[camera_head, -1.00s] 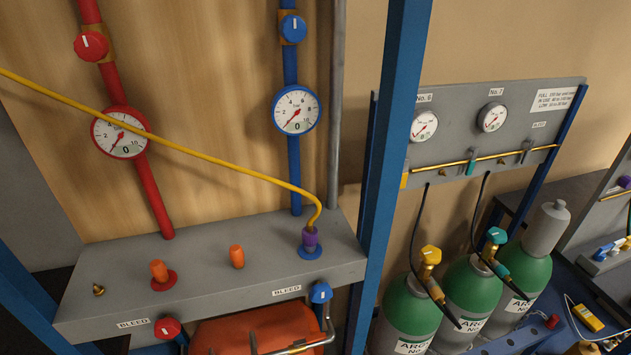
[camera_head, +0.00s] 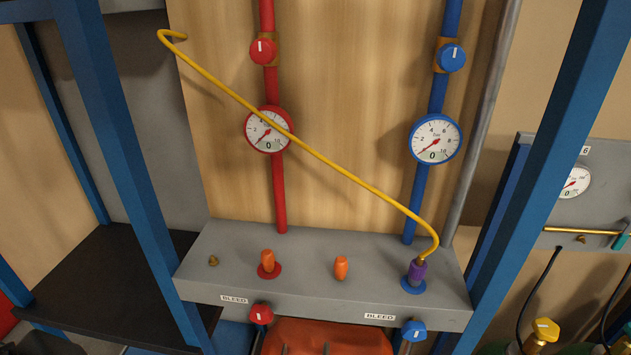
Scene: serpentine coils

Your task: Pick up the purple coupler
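The purple coupler (camera_head: 418,271) stands upright on the blue ring port (camera_head: 412,287) at the right end of the grey manifold box (camera_head: 330,252). A yellow hose (camera_head: 330,162) comes out of its top, runs up to the left across the red gauge, and ends in a hooked bend at the upper left. Neither of my grippers shows in the head view.
Two orange plugs (camera_head: 267,260) (camera_head: 341,267) and a brass fitting (camera_head: 213,260) sit on the box. Red (camera_head: 261,314) and blue (camera_head: 414,330) bleed knobs are on its front. Blue posts (camera_head: 125,160) (camera_head: 556,160) flank it. A dark shelf (camera_head: 90,285) lies left.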

